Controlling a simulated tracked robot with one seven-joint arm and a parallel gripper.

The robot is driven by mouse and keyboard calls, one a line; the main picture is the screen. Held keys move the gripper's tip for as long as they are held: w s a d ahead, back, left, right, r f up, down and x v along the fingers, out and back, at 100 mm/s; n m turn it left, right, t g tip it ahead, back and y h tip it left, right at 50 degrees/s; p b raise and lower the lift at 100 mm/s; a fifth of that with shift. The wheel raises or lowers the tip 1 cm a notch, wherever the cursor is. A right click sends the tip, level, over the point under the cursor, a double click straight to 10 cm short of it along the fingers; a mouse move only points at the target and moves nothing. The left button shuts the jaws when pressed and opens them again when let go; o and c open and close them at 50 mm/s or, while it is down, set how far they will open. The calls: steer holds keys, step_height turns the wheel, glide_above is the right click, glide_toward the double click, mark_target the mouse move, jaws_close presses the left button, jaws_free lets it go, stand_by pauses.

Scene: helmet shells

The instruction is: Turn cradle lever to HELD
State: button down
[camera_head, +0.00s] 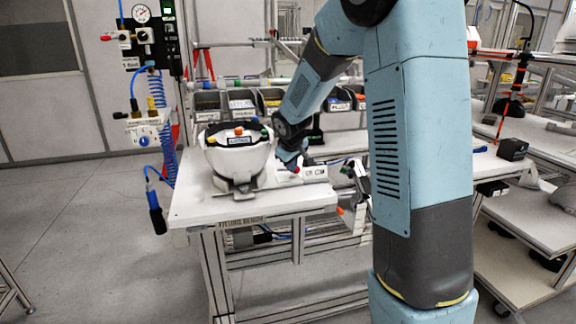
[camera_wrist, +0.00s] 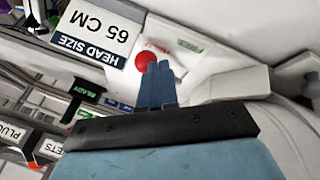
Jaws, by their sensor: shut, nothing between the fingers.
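The white helmet shell (camera_head: 238,158) sits in its grey cradle (camera_head: 238,190) on the bench. The lever's red ball knob (camera_wrist: 145,60) shows in the wrist view right by my fingertips, beside a small red marking (camera_wrist: 157,46); a green marking (camera_wrist: 189,46) lies to its right. These markings are upside down and hard to read. The lever's arm is hidden. My gripper (camera_wrist: 158,68) is shut and empty, its blue fingertips close against the knob; contact cannot be told. In the head view, my gripper (camera_head: 291,163) is low, right of the helmet.
A white "HEAD SIZE 65 CM" sign (camera_wrist: 98,30) stands near the knob. Parts bins (camera_head: 240,101) line the back of the bench (camera_head: 250,208). A green "READY" tag (camera_wrist: 84,92) shows in the wrist view. The bench front is mostly clear.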

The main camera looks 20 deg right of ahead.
steer(key=shift+w+d+f, duration=0.2)
steer(key=shift+w+d, duration=0.1)
steer(key=shift+d, duration=0.3)
steer(key=shift+s, duration=0.15)
steer(key=a+r, duration=0.1)
steer(key=s+a, duration=0.1)
steer(key=s+a+r, duration=0.1)
steer(key=shift+a+r, duration=0.35)
steer(key=v, duration=0.8)
steer(key=s+d+r+m, duration=0.1)
steer(key=s+r, duration=0.2)
steer(key=s, duration=0.6)
steer(key=s+d+r+m, duration=0.2)
steer(key=s+r, duration=0.2)
steer(key=s, duration=0.4)
steer(key=s+f+m+y, duration=0.1)
steer(key=s+f+m, duration=0.1)
steer(key=s, duration=1.4)
steer(key=shift+y, duration=0.3)
